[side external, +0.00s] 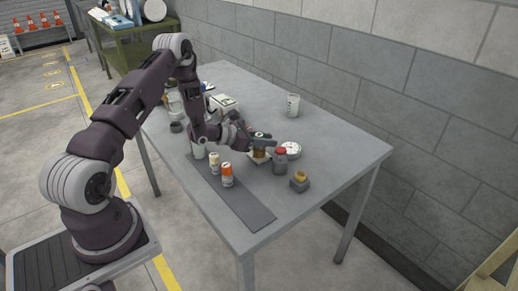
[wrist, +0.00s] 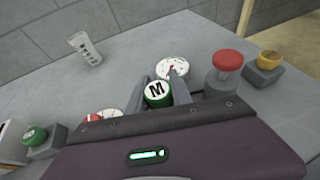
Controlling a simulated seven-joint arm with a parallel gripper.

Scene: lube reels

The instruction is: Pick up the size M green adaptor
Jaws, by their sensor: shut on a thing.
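The green adaptor (wrist: 157,93) has a white top face marked with a black M. In the wrist view it sits between the two fingers of my gripper (wrist: 160,92), which is shut on it. In the side view my gripper (side external: 262,143) is low over the right half of the table, and the adaptor is too small and covered to make out clearly. Whether it still touches something below cannot be told. Another green-topped piece (wrist: 35,135) on a grey block shows at the left of the wrist view.
Close by are a red-topped grey piece (side external: 280,160), a yellow-topped grey block (side external: 299,181) and a white round dish (side external: 291,149). The table's right end is clear.

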